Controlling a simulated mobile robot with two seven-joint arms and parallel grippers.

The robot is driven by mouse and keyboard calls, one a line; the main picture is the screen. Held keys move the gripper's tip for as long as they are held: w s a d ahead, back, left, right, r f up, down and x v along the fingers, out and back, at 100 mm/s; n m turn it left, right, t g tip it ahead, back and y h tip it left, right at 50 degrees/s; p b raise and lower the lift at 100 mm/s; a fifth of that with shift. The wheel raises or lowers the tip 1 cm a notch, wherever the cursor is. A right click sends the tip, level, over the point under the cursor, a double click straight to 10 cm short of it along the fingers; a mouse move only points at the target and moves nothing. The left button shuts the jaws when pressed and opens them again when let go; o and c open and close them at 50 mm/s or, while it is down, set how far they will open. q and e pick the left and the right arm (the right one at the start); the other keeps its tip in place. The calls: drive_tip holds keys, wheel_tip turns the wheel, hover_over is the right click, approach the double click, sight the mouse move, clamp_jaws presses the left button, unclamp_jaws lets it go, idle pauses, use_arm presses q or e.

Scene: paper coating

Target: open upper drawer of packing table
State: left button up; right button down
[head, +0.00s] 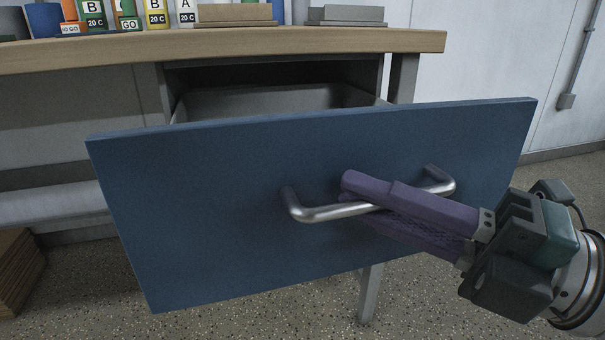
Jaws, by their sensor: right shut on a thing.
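The upper drawer's blue front panel (230,200) fills the middle of the head view. The drawer is pulled out from under the wooden top of the packing table (260,42), and its grey inside shows behind the panel. A metal bar handle (310,213) is fixed to the panel. My right gripper (352,190), with purple fingers, comes in from the right and is shut on the handle, one finger above the bar and one below. My left gripper is not in view.
Several labelled bottles (157,14) stand on the table top at the back left, beside stacked flat boxes (235,13) and grey stacks (345,14). Brown stacked boards (18,270) lie on the floor at left. A table leg (369,292) stands below the drawer.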

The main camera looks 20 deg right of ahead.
drive_tip(key=c, duration=0.9)
unclamp_jaws()
drive_tip(key=p+v, duration=0.1)
drive_tip(key=v, duration=0.9)
drive_tip(key=shift+r, duration=0.1)
drive_tip(key=shift+d, duration=0.1)
